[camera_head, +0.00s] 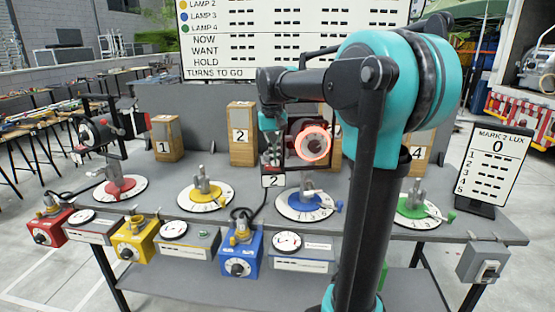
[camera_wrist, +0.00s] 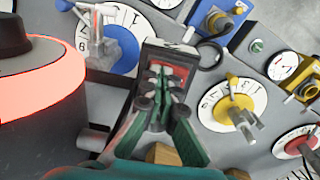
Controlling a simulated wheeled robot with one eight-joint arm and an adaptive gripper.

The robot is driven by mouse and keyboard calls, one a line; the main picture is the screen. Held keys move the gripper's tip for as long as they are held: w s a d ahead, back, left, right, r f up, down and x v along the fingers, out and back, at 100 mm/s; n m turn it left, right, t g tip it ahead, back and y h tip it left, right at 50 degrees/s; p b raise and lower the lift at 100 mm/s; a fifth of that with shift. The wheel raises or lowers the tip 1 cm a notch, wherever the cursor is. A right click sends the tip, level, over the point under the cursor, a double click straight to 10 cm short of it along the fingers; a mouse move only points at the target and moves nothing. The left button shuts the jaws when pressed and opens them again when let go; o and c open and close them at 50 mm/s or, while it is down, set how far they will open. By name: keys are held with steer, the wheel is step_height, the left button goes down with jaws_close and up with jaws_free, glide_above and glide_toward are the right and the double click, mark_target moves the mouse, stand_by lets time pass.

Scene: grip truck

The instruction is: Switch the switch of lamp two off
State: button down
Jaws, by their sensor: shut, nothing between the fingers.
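Lamp two is the dark lamp with a glowing red ring (camera_head: 312,145) above the blue dial; the red ring also shows large at the left of the wrist view (camera_wrist: 50,85). A tag with the number 2 (camera_head: 273,181) hangs just left of and below it. In the wrist view, a dark switch box (camera_wrist: 172,50) with red inside lies at the fingertips. My gripper (camera_head: 272,158) points down just left of the lamp. In the wrist view its fingers (camera_wrist: 160,98) are shut with nothing between them, overlapping the box's front; contact cannot be told. The fingers partly hide the switch.
A blue dial (camera_head: 306,206), yellow dial (camera_head: 187,201), red dial (camera_head: 101,190) and green dial (camera_head: 405,215) stand along the grey table. Another dark lamp (camera_head: 95,132) stands at left. Numbered wooden blocks (camera_head: 241,150) stand behind. A score sign (camera_head: 494,150) is at right.

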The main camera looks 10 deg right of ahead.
mark_target(281, 170)
steer(key=shift+r, duration=0.1)
step_height(281, 170, up, 14)
steer(key=d, duration=0.2)
stand_by(0.5)
steer(key=shift+s+a+f, duration=0.1)
steer(key=shift+f, duration=0.1)
